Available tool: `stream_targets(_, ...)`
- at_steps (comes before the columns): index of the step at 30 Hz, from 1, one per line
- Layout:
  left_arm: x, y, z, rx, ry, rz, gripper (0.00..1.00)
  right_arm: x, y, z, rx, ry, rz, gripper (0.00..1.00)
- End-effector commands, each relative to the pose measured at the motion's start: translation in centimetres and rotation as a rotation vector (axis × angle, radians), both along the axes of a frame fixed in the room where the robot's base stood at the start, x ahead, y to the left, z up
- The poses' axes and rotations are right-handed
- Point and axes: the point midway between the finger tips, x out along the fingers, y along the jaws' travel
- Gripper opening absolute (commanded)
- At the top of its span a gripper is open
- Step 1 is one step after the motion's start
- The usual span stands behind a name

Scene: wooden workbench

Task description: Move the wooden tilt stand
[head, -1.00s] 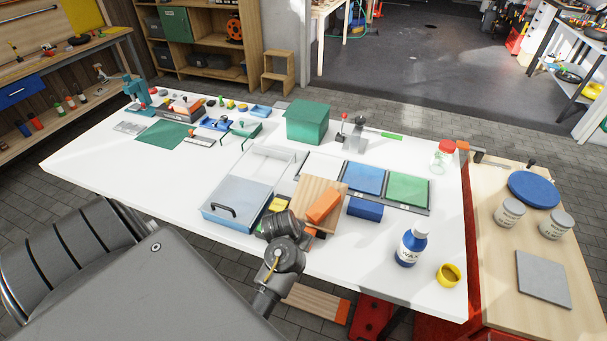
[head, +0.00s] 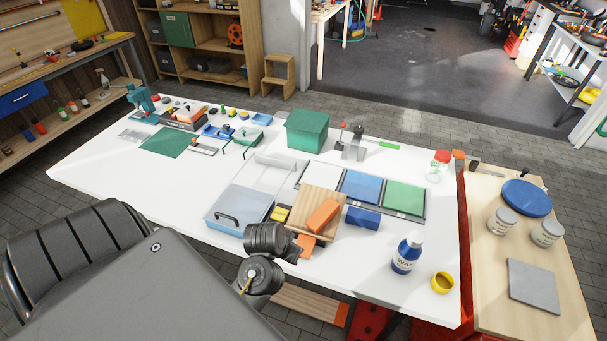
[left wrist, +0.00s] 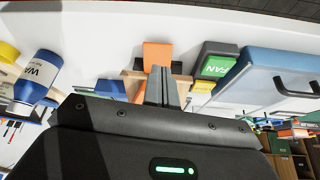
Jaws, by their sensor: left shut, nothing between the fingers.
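The wooden tilt stand (head: 311,201) sits on the white bench near its front edge, its light wood board tilted. An orange block (head: 323,214) lies on the board, and another orange piece (head: 306,246) shows at its lower front. My left gripper (head: 272,240) is just left of the stand's lower front, its fingertips hard to see there. In the left wrist view my left gripper (left wrist: 160,84) is shut and empty, its fingers in front of the wood of the stand (left wrist: 185,80) and an orange piece (left wrist: 157,54). Contact cannot be told. My right gripper is not in view.
A blue tray with a clear lid (head: 240,208) and a yellow block (head: 280,214) stand left of the tilt stand. A blue block (head: 363,218) is close on its right. A wax bottle (head: 407,255) and yellow cup (head: 442,282) are farther right. Coloured panels (head: 361,186) lie behind.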

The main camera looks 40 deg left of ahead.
Motion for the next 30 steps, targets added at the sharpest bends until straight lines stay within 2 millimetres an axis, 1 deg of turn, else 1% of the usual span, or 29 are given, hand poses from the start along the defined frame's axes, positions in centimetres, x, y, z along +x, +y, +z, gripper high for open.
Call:
stream_targets(1,-0.5,0.0,1.2,0.004,0.002,-0.004,0.0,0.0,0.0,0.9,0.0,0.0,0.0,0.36)
stream_targets(3,-0.8,-0.1,2.0,0.003,-0.001,-0.003,0.0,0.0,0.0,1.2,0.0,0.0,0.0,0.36)
stream_targets(8,-1.4,-0.2,3.0,0.002,0.0,-0.001,0.0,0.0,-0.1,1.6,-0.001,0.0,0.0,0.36)
stream_targets(27,-1.6,-0.3,3.1,0.0,0.0,-0.001,0.0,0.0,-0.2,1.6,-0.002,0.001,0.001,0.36)
stream_targets(30,-2.2,-0.7,3.0,0.003,0.008,-0.017,0.0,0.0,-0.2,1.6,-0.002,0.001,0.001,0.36)
